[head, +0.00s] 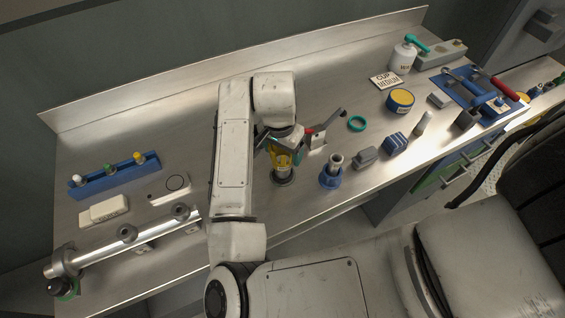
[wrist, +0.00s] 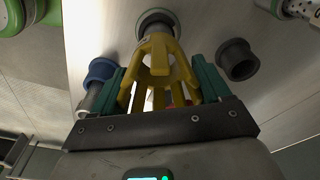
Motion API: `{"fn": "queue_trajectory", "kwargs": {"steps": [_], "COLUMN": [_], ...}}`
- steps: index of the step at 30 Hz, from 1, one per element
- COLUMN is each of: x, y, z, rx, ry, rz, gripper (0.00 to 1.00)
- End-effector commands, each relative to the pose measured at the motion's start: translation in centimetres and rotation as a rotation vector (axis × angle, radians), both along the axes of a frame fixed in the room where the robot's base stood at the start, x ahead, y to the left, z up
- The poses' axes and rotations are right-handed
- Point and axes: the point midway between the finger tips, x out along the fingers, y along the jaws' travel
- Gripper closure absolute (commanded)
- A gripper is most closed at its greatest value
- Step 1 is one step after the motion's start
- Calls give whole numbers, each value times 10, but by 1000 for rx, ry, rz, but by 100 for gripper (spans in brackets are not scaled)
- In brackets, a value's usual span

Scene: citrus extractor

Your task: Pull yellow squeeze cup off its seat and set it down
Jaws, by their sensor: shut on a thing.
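The yellow squeeze cup (head: 281,161), a pronged, cage-like piece, stands above the round seat (head: 283,180) in the middle of the steel counter. In the wrist view the cup (wrist: 160,65) sits between the green fingers of my gripper (wrist: 159,82), which is shut on it. Its far end overlaps the seat's grey ring (wrist: 156,20); I cannot tell whether they touch. In the head view my gripper (head: 284,146) is partly hidden by my arm.
A blue-collared metal post (head: 331,175) stands close on the right. A teal ring (head: 357,123), a yellow-topped blue tin (head: 400,100) and grey and blue blocks lie farther right. A blue rack (head: 115,178) and a metal tube (head: 128,236) are left.

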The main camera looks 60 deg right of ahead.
Motion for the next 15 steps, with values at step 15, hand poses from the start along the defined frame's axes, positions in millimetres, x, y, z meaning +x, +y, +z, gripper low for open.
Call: {"fn": "queue_trajectory", "kwargs": {"steps": [15], "x": [0], "y": [0], "z": [26], "rx": [-1], "ry": [-1], "rz": [0], "gripper": [78]}}
